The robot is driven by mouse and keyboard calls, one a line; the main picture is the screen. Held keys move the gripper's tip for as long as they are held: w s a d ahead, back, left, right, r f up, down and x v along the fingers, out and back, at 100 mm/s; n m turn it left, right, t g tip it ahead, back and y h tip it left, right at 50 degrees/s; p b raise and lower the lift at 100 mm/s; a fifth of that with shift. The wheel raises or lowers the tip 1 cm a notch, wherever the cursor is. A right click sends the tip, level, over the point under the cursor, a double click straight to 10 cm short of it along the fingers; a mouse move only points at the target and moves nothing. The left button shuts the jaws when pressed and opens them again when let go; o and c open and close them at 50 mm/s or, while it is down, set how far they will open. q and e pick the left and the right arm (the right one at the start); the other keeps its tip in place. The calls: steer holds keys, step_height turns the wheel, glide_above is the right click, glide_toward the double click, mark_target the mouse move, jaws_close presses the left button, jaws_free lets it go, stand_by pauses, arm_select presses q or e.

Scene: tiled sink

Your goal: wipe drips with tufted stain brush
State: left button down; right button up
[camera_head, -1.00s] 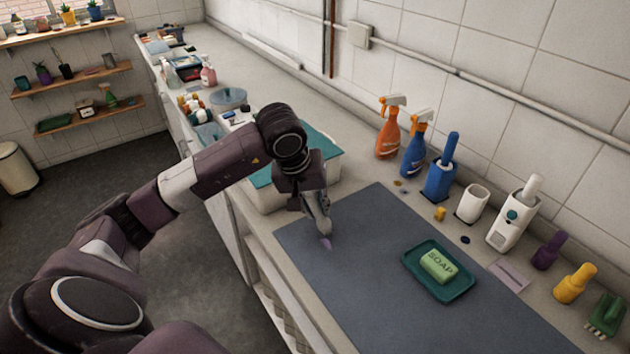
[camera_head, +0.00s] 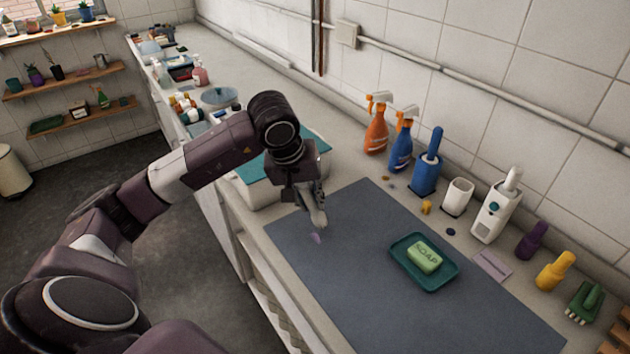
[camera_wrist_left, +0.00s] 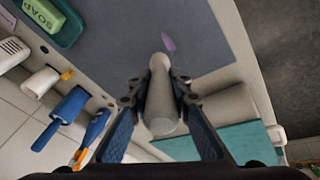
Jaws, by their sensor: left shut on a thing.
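My left gripper (camera_head: 311,203) is shut on a pale brush (camera_head: 319,219), low over the left part of the grey mat (camera_head: 345,275). In the left wrist view the brush (camera_wrist_left: 161,105) lies between the two fingers, its narrow end pointing at a purple drip (camera_wrist_left: 168,43). The drip (camera_head: 315,237) is on the mat, just below the brush tip in the head view. I cannot tell whether the tip touches the mat. The tufts cannot be made out. My right gripper is not in view.
A teal dish (camera_head: 400,270) with green soap (camera_head: 424,257) sits on the mat. Orange (camera_head: 376,130) and blue (camera_head: 401,148) spray bottles, a blue brush holder (camera_head: 426,173) and a white cup (camera_head: 458,196) stand along the wall. A teal-lidded tub (camera_head: 262,190) is behind my gripper.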

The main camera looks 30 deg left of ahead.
mark_target(310, 188)
arm_select(q)
steer(key=r, duration=0.1)
steer(key=r+p, duration=0.1)
steer(key=shift+w+a+r, duration=0.1)
steer(key=shift+a+r, duration=0.1)
steer(key=shift+r, duration=0.55)
steer(key=shift+d+r+p, duration=0.1)
steer(key=shift+r+p, duration=0.5)
steer(key=shift+r, duration=0.25)
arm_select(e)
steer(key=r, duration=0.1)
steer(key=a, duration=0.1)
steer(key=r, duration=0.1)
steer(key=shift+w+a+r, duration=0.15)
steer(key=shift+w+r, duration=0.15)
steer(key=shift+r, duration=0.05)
